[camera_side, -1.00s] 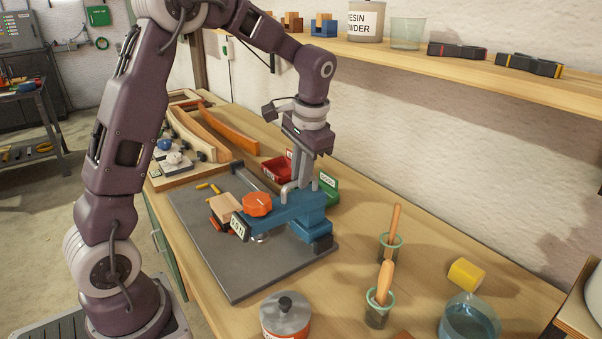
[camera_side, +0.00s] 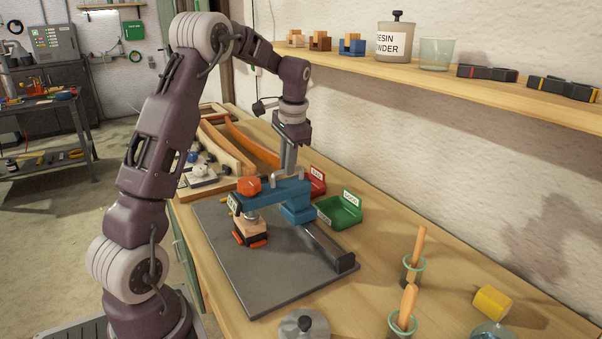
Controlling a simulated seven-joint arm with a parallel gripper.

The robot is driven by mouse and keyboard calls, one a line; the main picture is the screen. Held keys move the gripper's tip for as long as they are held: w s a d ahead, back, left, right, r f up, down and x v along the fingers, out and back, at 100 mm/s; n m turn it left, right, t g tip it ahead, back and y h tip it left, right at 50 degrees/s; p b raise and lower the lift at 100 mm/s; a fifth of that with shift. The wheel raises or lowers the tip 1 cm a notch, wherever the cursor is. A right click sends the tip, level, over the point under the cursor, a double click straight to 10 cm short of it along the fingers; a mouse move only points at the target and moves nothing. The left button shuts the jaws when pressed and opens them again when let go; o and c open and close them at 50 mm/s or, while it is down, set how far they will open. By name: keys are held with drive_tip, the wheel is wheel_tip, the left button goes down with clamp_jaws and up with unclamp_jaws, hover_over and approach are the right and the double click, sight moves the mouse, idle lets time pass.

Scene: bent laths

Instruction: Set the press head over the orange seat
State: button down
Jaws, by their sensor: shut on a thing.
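The blue press head (camera_side: 275,194) sits on a dark rail (camera_side: 326,247), with an orange knob (camera_side: 249,186) on its outer end. My gripper (camera_side: 288,172) is shut on the press head's grey handle (camera_side: 275,180); the fingers partly hide the grip. The press head's round metal foot (camera_side: 251,216) hangs below the arm and appears above a pale wooden block (camera_side: 250,230). The orange seat (camera_side: 260,243) shows under and beside that block, on the grey plate. Whether the foot touches the block, or is exactly centred, I cannot tell.
A green bin (camera_side: 340,212) and a red bin (camera_side: 317,185) stand behind the rail. Curved laths (camera_side: 253,146) lie at the far left. Two glue pots with brushes (camera_side: 403,322) stand at the front right.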

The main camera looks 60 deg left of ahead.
drive_tip(key=shift+a, duration=1.3)
drive_tip(key=c, duration=1.5)
unclamp_jaws()
drive_tip(key=shift+o, duration=0.2)
drive_tip(key=r, duration=0.2)
drive_tip(key=d+r, duration=0.1)
drive_tip(key=r, duration=0.4)
drive_tip(key=shift+d, duration=0.25)
